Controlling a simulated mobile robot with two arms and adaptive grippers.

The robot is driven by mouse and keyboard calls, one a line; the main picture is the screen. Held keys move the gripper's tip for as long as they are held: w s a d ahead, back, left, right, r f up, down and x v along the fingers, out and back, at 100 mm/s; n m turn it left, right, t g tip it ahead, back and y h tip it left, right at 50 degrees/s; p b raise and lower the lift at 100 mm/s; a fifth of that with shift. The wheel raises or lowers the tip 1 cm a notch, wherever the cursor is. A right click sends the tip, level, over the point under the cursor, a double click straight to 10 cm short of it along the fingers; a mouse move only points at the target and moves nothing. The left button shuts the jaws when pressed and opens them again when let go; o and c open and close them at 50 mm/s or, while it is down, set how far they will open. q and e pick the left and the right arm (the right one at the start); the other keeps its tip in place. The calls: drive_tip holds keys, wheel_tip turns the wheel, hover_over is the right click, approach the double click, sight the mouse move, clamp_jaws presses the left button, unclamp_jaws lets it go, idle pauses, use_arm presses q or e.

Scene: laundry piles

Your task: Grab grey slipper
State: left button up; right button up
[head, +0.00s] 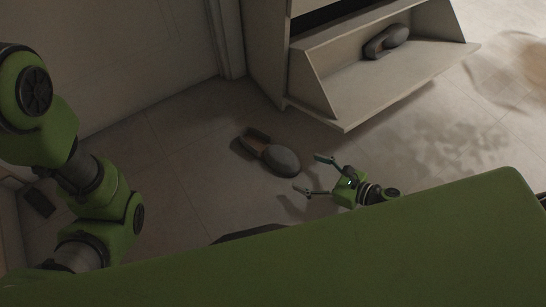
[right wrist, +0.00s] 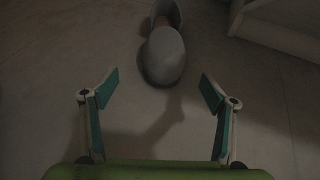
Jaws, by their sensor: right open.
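A grey slipper (head: 280,159) with a brown inside lies on the tiled floor in front of the cabinet. It also shows in the right wrist view (right wrist: 162,56), ahead of the fingers and centred between them. My right gripper (head: 309,174) is open and empty, just to the right of the slipper's rounded toe, with its fingers pointing left towards it. Both fingers show spread apart in the right wrist view (right wrist: 158,92). The slipper is not between them. My left arm shows at the left of the head view, but its gripper is out of sight.
A second grey slipper (head: 386,41) lies in the tilted open compartment of the pale cabinet (head: 318,92). The compartment's front edge juts out over the floor behind my right gripper. The floor around the near slipper is clear. A wall stands at the back left.

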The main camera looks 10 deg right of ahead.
sight(295, 167)
drive_tip(key=b+x, duration=0.2)
drive_tip(key=x, duration=0.3)
drive_tip(key=shift+w+a+f, duration=0.2)
drive_tip(key=shift+w+f, duration=0.05)
drive_tip(key=shift+w, duration=0.05)
drive_tip(key=b+x, duration=0.1)
drive_tip(key=x, duration=0.1)
drive_tip(key=b+x, duration=0.2)
drive_tip(key=shift+w+d+f, duration=0.1)
drive_tip(key=shift+w+d, duration=0.1)
drive_tip(key=shift+d, duration=0.1)
drive_tip(key=shift+w+a+f+b, duration=0.1)
drive_tip(key=shift+w+a+b, duration=0.25)
drive_tip(key=shift+w+b, duration=0.1)
drive_tip(key=c, duration=1.3)
